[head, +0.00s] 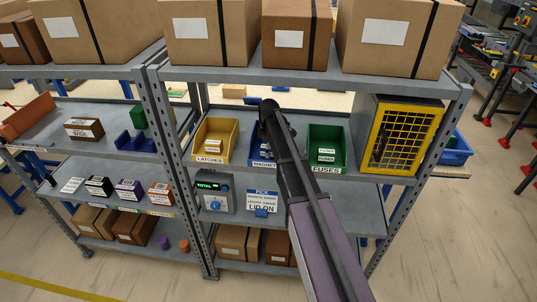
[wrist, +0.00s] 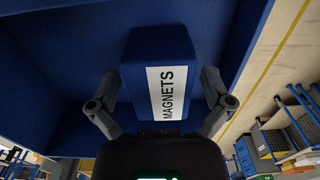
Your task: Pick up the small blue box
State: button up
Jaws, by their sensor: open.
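The small blue box (wrist: 145,60) carries a white label reading MAGNETS and shows in the middle of the wrist view. It lies inside a blue bin (wrist: 50,70), whose wall and floor surround it. My gripper (wrist: 160,78) is open, with one finger on each side of the box. I cannot tell whether the fingers touch it. In the head view, the blue bin (head: 253,153) stands on the middle shelf with a MAGNETS label. My gripper (head: 267,112) reaches into it from above, and my arm hides the box and part of the bin.
A yellow bin (head: 229,143) marked LATCHES stands left of the blue bin. A green bin (head: 340,150) marked FUSES stands to its right. A yellow-framed mesh cage (head: 402,137) is further right. Large cartons (head: 298,35) fill the shelf above, limiting headroom.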

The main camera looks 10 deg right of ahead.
jog(key=shift+c, duration=0.2)
dwell(0.4)
jog(key=c, duration=1.1)
